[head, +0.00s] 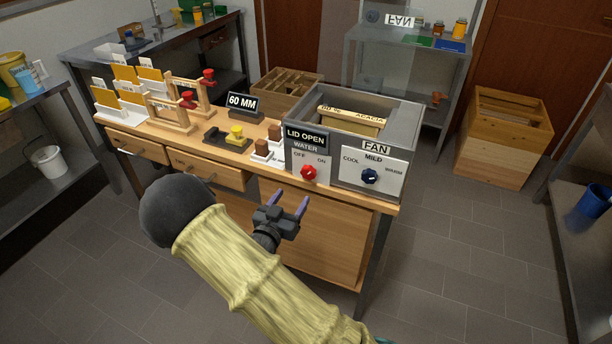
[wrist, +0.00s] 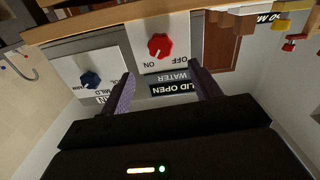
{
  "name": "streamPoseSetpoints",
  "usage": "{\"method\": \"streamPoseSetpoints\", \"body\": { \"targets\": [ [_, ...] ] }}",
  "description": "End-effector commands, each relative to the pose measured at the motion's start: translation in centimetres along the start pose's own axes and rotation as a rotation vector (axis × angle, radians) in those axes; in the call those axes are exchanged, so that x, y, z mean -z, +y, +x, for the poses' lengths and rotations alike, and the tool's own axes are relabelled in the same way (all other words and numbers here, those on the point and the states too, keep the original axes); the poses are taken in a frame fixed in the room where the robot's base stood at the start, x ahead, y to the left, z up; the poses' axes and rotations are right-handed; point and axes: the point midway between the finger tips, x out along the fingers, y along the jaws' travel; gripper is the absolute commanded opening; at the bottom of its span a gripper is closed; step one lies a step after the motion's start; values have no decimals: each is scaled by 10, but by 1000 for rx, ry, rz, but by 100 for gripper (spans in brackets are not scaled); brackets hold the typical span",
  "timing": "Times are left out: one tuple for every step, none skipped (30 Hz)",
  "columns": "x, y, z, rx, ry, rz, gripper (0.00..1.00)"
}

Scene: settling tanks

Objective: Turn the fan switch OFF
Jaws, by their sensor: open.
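Another FAN sign (head: 399,20) is on the clear cabinet at the back, beside a small round grey part (head: 372,17) too small to read. A red WATER knob (head: 308,172), marked OFF and ON, is left of the blue knob; it also shows in the wrist view (wrist: 159,47). My gripper (head: 287,203) is open and empty, before the bench and apart from both knobs. Its fingers show in the wrist view (wrist: 163,82).
The wooden bench (head: 225,165) holds a grey open tank (head: 400,107) with a LID OPEN sign, a 60 MM sign (head: 243,103) and wooden clamps. A wooden crate (head: 500,140) stands at the right. The tiled floor (head: 440,265) right of the bench is clear.

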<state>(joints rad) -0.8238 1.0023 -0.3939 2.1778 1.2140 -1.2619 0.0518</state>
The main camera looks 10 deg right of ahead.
Motion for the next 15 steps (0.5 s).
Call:
{"method": "streamPoseSetpoints", "body": {
  "targets": [
    [1, 1, 10, -4, 1, 1, 63],
    [1, 1, 16, -3, 0, 0, 63],
    [1, 1, 22, -3, 0, 1, 63],
    [1, 1, 28, -3, 1, 1, 63],
    [1, 1, 33, -3, 1, 1, 63],
    [1, 1, 40, -3, 1, 1, 63],
    [1, 1, 46, -3, 1, 1, 63],
    [1, 1, 51, -3, 0, 0, 63],
    [1, 1, 58, -2, 1, 1, 63],
    [1, 1, 63, -3, 1, 2, 63],
    [1, 1, 68, -3, 0, 1, 63],
    [1, 1, 75, -2, 1, 1, 63],
    [1, 1, 80, -2, 1, 0, 63],
    [1, 1, 85, -2, 1, 0, 63],
    [1, 0, 90, -1, 1, 1, 63]
  ]
}}
